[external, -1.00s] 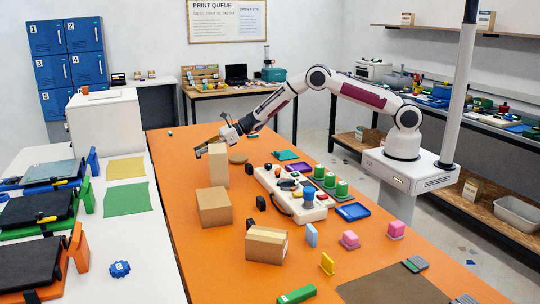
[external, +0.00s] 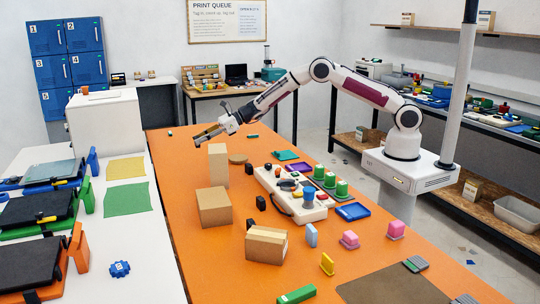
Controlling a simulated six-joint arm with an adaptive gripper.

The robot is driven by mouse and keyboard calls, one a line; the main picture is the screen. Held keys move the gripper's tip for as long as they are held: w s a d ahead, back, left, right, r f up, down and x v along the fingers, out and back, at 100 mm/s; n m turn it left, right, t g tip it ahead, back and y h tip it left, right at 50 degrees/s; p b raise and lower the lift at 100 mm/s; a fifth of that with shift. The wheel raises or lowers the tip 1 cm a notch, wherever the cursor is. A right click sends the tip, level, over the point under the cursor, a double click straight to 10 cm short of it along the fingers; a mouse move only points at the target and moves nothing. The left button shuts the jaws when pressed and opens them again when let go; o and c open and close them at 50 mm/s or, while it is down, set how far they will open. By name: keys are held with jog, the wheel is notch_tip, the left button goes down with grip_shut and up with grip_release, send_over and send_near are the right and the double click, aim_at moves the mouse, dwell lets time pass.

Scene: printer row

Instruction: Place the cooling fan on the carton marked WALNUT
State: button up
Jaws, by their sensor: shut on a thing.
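My gripper (external: 206,136) is above and just left of the tall carton (external: 218,166), apart from it. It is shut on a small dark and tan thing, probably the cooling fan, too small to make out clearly. A wider carton (external: 214,207) stands in the middle of the orange table, and a taped carton (external: 267,245) stands nearer the front. I cannot read a WALNUT mark on any of the three.
A white tray (external: 272,183) with several coloured parts lies right of the cartons on the orange table (external: 190,260). Small black blocks (external: 260,203) stand near them. Pink, blue and yellow pieces stand toward the front right. The table's left strip is clear.

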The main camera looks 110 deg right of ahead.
jog(key=shift+a+r, duration=0.1)
notch_tip(320, 180, up, 15)
jog(key=n+y, duration=0.5)
jog(key=y, duration=0.1)
send_over(220, 147)
jog(key=shift+g, duration=0.5)
jog(key=shift+f, duration=3.1)
jog(key=shift+f, duration=1.85)
